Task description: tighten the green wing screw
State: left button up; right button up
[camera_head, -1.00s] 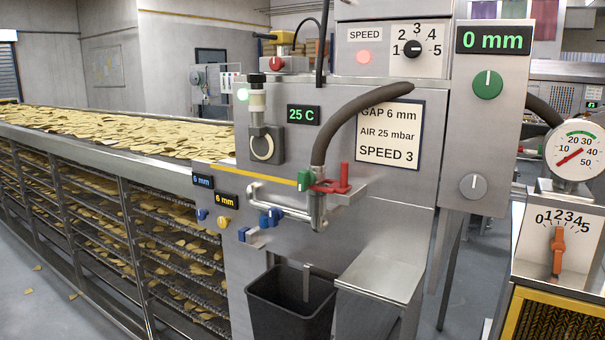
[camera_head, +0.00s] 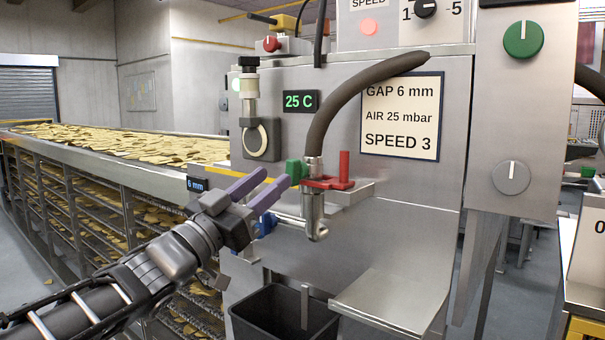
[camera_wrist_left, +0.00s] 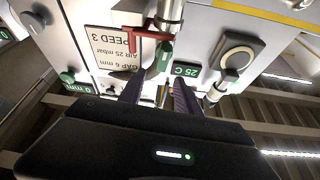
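The green wing screw (camera_head: 295,171) sits on the left side of the red clamp (camera_head: 328,184), where the dark hose (camera_head: 350,100) meets the metal nozzle pipe (camera_head: 312,212). My left gripper (camera_head: 276,177) is open, with its two purple-grey fingers pointing at the screw from the left and nothing between them. The fingertips are just short of the screw or beside it; contact is not clear. In the left wrist view the green screw (camera_wrist_left: 165,56) shows beyond the gap between the open fingers (camera_wrist_left: 157,85). My right gripper is not in view.
A black bin (camera_head: 285,318) stands below the nozzle, with a metal shelf (camera_head: 385,295) to its right. A sign (camera_head: 401,115) reads gap 6 mm, air 25 mbar, speed 3. A 25 C display (camera_head: 299,101) is above the screw. The chip conveyor (camera_head: 140,150) runs at left.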

aim_at(289, 164)
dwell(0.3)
pick_arm(q)
jog(key=p+x, duration=0.2)
jog(key=x, duration=0.5)
jog(key=shift+w+d+r, duration=0.15)
jog(key=shift+w+d, duration=0.05)
jog(key=shift+w, duration=0.1)
jog(key=shift+c, duration=0.6)
grip_shut()
